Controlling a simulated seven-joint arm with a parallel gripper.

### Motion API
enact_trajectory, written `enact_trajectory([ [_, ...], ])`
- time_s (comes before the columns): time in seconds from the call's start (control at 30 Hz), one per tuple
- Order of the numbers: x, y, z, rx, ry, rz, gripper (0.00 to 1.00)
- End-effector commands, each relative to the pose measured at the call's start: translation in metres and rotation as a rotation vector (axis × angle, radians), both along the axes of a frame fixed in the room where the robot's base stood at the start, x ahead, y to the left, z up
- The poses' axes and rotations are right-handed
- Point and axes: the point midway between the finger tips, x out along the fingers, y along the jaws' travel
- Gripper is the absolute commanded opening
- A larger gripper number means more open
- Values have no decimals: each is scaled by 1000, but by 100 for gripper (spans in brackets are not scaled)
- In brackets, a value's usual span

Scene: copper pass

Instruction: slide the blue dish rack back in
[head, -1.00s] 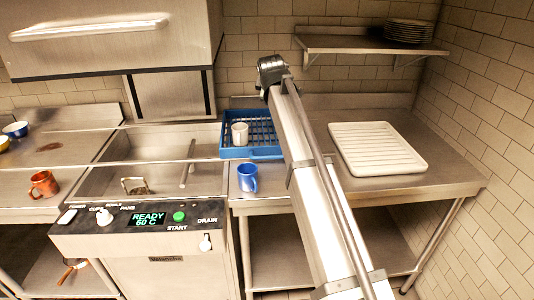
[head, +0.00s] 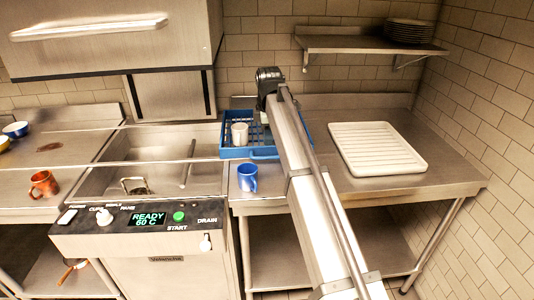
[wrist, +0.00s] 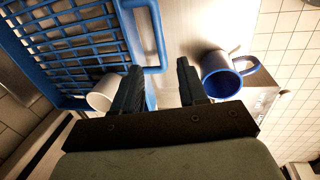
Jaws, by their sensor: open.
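The blue dish rack (head: 236,151) sits on the steel counter just right of the sink basin, with a white mug (head: 240,134) standing in it. In the wrist view the rack's grid (wrist: 70,40) fills the upper left, and its loop handle (wrist: 160,35) shows ahead of my fingers. My gripper (wrist: 160,85) is open, its two dark fingers apart with nothing seen between them. The handle lies beyond the fingertips. In the head view my arm hides the fingers and part of the rack.
A blue mug (head: 247,178) stands on the counter in front of the rack; it is close to the right finger in the wrist view (wrist: 222,75). A white ribbed drainboard (head: 377,148) lies to the right. A shelf (head: 365,43) with plates hangs above.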

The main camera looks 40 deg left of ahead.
Motion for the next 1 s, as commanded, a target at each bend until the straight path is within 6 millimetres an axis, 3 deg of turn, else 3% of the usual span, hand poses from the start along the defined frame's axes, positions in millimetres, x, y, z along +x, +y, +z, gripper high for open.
enact_trajectory([
  [0.3,7,7,-55,-1,1,-1,42],
  [0.5,10,10,-78,0,0,-1,42],
  [1.0,12,12,-89,2,-1,-1,42],
])
